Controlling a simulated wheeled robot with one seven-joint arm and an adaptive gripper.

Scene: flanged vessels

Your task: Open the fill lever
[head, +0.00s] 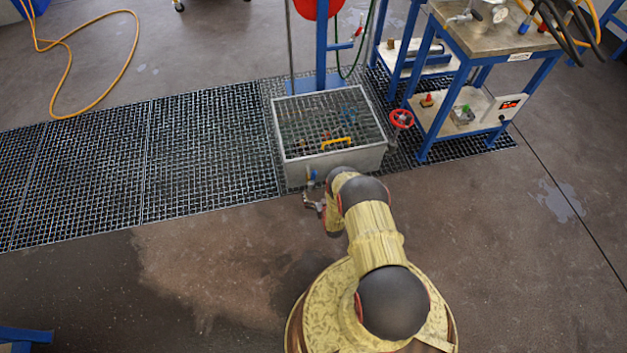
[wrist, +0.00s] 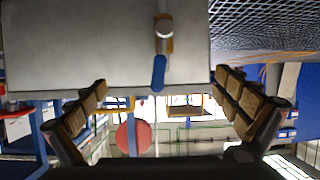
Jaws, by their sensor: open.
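A grey open-topped tank (head: 330,160) with a grating inside stands on the floor grating. A lever with a blue handle (head: 311,178) is on its near wall, and I take it to be the fill lever. In the wrist view the blue lever (wrist: 159,73) hangs from a brass and grey fitting (wrist: 163,28) against the pale tank wall (wrist: 80,45). My gripper (wrist: 160,82) is open, with one padded finger on each side of the lever and clear gaps to both. In the head view my gripper (head: 314,203) is just in front of the tank, partly hidden by my arm.
A red round thing (head: 318,8) is on a stand behind. The floor at left is open, with an orange hose (head: 70,70) farther back.

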